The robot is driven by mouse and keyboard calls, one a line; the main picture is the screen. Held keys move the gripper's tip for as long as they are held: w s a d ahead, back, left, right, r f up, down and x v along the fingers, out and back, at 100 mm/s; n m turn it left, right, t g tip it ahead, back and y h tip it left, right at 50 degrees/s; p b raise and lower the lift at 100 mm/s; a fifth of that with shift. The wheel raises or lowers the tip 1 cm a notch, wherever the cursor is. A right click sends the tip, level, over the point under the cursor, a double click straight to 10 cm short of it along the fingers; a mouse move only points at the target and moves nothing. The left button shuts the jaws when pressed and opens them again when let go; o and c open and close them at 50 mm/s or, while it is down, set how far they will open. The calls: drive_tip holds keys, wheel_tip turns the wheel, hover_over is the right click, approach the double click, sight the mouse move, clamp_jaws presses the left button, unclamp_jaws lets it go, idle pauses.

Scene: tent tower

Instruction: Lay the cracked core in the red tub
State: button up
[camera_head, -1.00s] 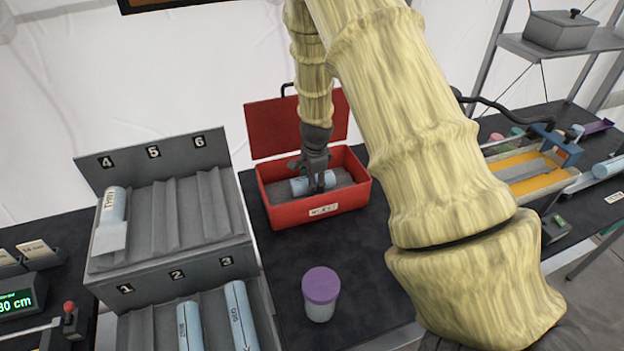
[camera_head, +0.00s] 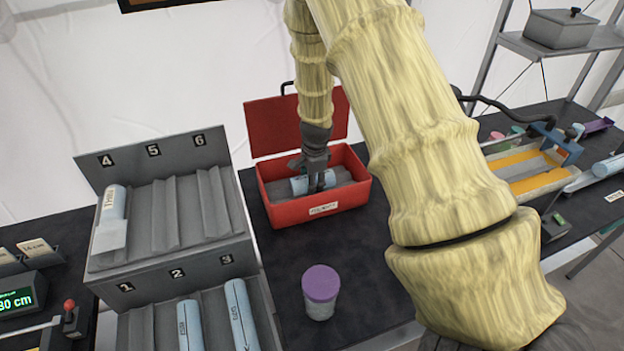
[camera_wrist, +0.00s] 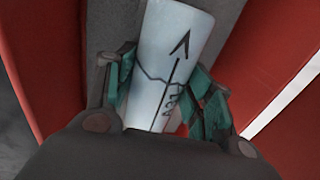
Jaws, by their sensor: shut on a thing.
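The red tub (camera_head: 282,213) stands open on the dark table with its lid tilted up at the back. My gripper (camera_head: 316,183) is inside the tub, pointing down, shut on the cracked core (camera_head: 299,186). The core is a pale blue cylinder lying on its side, low in the tub near the grey lining. In the wrist view the core (camera_wrist: 172,60) shows a jagged dark crack line and a black arrow, with green finger pads on both sides of it. I cannot tell whether it touches the lining.
A grey numbered rack (camera_head: 165,262) left of the tub holds several pale blue cores. A jar with a purple lid (camera_head: 320,286) stands in front of the tub. A tray with orange strips (camera_head: 535,172) is at the right, beyond my arm.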

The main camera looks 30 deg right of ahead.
drive_tip(key=shift+f, duration=0.1)
drive_tip(key=o, duration=1.4)
drive_tip(key=shift+c, duration=0.2)
wheel_tip(320, 180, up, 12)
drive_tip(key=s, duration=0.2)
drive_tip(key=shift+a, duration=0.2)
drive_tip(key=shift+f, duration=0.15)
